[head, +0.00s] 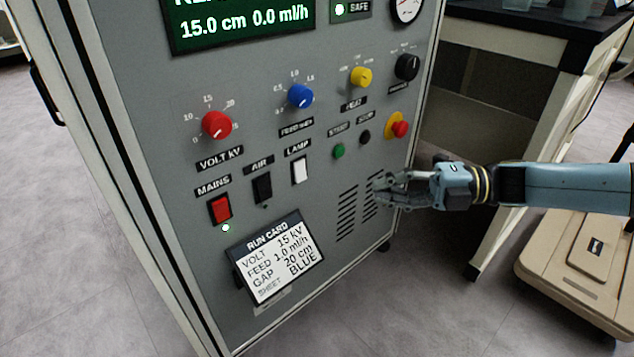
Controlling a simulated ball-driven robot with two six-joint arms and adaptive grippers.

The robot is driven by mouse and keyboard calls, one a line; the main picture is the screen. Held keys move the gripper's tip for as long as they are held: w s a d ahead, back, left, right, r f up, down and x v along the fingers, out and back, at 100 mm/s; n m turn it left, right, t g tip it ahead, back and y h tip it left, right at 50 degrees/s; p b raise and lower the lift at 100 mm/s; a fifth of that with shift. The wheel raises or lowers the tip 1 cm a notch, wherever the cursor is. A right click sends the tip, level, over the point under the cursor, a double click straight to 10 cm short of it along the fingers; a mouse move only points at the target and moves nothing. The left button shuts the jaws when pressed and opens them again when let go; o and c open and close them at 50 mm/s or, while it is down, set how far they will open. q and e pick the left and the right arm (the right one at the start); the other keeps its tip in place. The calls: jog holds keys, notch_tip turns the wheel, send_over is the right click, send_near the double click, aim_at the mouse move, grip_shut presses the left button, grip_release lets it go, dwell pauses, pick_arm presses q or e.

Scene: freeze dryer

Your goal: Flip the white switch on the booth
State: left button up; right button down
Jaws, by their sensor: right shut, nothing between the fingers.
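The white rocker switch (300,170) sits under the LAMP label on the grey panel of the booth (330,115). To its left are the black AIR switch (262,189) and the red MAINS switch (221,208), which has a lit green light below it. My right gripper (380,190) comes in from the right and is shut and empty. It is in front of the slotted vents, to the right of and a little below the white switch, apart from it. My left gripper is not in view.
Red (216,125), blue (300,96), yellow (361,77) and black (407,66) knobs stick out above the switches. A red emergency button (399,129) is above my right gripper. A run card (277,259) hangs below the switches. A table (545,25) stands at the right.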

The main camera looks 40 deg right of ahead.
aim_at(301, 171)
pick_arm(q)
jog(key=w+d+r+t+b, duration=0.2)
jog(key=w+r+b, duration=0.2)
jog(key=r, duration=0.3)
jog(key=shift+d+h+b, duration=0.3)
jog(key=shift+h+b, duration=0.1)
jog(key=shift+b, duration=0.25)
pick_arm(e)
jog(key=shift+w+d+x, duration=0.3)
jog(key=shift+w+x, duration=0.05)
jog(key=shift+x, duration=1.65)
jog(key=shift+w+d+x, duration=0.35)
jog(key=shift+w+x, duration=0.05)
jog(key=shift+x, duration=1.6)
jog(key=shift+w+d+x, duration=0.3)
jog(key=shift+w+x, duration=0.05)
jog(key=shift+x, duration=1.65)
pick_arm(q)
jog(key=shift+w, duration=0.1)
pick_arm(e)
jog(key=shift+f, duration=0.15)
jog(key=shift+w+f, duration=0.2)
jog(key=shift+w, duration=0.05)
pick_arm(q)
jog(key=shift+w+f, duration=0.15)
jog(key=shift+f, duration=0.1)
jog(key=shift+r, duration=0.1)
